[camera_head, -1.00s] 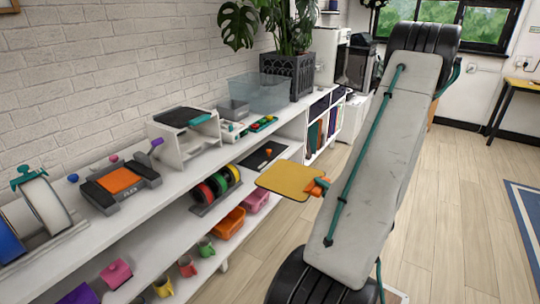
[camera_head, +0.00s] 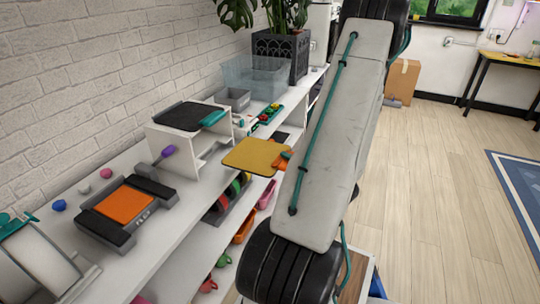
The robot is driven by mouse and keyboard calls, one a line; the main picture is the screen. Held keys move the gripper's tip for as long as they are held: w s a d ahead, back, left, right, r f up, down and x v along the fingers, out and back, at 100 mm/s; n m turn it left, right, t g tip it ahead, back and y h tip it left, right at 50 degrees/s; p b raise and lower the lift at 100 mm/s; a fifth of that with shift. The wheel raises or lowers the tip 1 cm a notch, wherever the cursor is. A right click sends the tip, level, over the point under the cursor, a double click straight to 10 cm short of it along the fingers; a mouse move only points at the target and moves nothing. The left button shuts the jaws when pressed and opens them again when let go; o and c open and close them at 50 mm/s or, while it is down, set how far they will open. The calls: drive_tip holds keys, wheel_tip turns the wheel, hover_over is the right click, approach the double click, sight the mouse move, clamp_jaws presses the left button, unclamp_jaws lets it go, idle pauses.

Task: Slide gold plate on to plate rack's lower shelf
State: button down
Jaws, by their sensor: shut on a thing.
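The gold plate (camera_head: 252,156) is a flat yellow square with rounded corners, held roughly level by its right edge. My gripper (camera_head: 284,159), with orange fingers, is shut on it; my arm partly hides the grip. The white plate rack (camera_head: 194,143) stands on the counter to the left of the plate. A dark plate (camera_head: 190,116) with a teal handle lies on its top. The rack's lower level is open toward the right, and I see nothing on the part that shows. The gold plate appears just outside the rack, apart from it.
An orange-and-black device (camera_head: 125,205) sits left of the rack on the white counter (camera_head: 175,225). Several spools and colored bins are on the shelf below. Open floor lies right.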

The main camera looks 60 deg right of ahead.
drive_tip(key=shift+w+a, duration=0.35)
drive_tip(key=shift+w, duration=4.05)
drive_tip(key=shift+w+a, duration=0.35)
drive_tip(key=shift+w, duration=4.05)
drive_tip(key=shift+w+a, duration=0.35)
drive_tip(key=shift+w, duration=4.05)
drive_tip(key=shift+w+f, duration=0.1)
drive_tip(key=shift+f, duration=1.2)
drive_tip(key=shift+c, duration=0.2)
unclamp_jaws()
drive_tip(key=shift+f, duration=0.15)
drive_tip(key=shift+f, duration=0.1)
